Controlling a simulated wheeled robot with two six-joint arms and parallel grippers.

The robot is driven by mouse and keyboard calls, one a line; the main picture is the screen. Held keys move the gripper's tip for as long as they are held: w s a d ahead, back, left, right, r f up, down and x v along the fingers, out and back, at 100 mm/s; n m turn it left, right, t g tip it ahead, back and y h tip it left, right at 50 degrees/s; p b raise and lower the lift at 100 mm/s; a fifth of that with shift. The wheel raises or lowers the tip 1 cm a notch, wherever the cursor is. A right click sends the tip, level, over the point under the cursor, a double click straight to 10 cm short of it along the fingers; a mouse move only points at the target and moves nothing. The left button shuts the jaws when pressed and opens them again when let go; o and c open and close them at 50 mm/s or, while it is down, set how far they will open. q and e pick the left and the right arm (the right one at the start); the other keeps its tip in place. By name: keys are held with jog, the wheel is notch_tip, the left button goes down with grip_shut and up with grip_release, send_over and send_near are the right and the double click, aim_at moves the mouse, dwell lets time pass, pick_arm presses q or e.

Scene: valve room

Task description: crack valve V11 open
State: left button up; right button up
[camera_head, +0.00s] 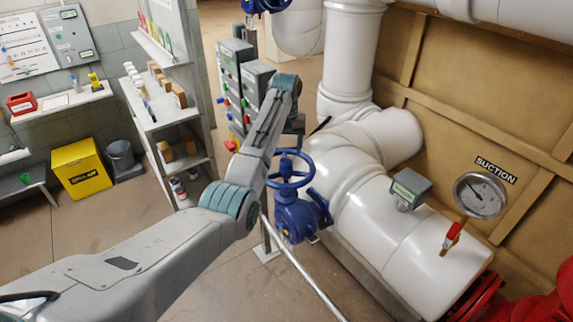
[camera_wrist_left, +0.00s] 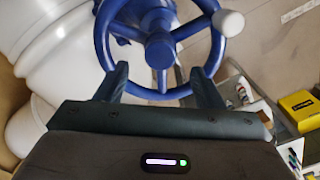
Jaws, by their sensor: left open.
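A blue valve with a round handwheel (camera_head: 290,170) stands beside the white pipe; no V11 tag is readable on it. In the left wrist view the handwheel (camera_wrist_left: 160,88) fills the top middle, with spokes, a hub and a pale knob at its upper right rim. My left gripper (camera_head: 293,130) is just above and behind the wheel in the head view, partly hidden by its own arm. In the wrist view my left gripper (camera_wrist_left: 161,72) is open, its fingers on either side of the wheel's near rim. I cannot tell whether they touch it. My right gripper is not in view.
Thick white pipes (camera_head: 385,225) run right of the valve, with a suction gauge (camera_head: 480,195) and a small red-handled valve (camera_head: 452,237). Grey control boxes (camera_head: 237,80) stand behind. A shelf (camera_head: 165,105) and yellow bin (camera_head: 81,168) are at left. Open floor lies between.

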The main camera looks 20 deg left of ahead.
pick_arm(q)
jog(key=m, duration=0.4)
jog(key=shift+s+r, duration=0.15)
jog(key=shift+s, duration=0.05)
jog(key=m, duration=0.3)
jog(key=shift+w+m, duration=0.1)
jog(key=shift+m, duration=0.3)
jog(key=m, duration=0.6)
jog(key=shift+m, duration=0.4)
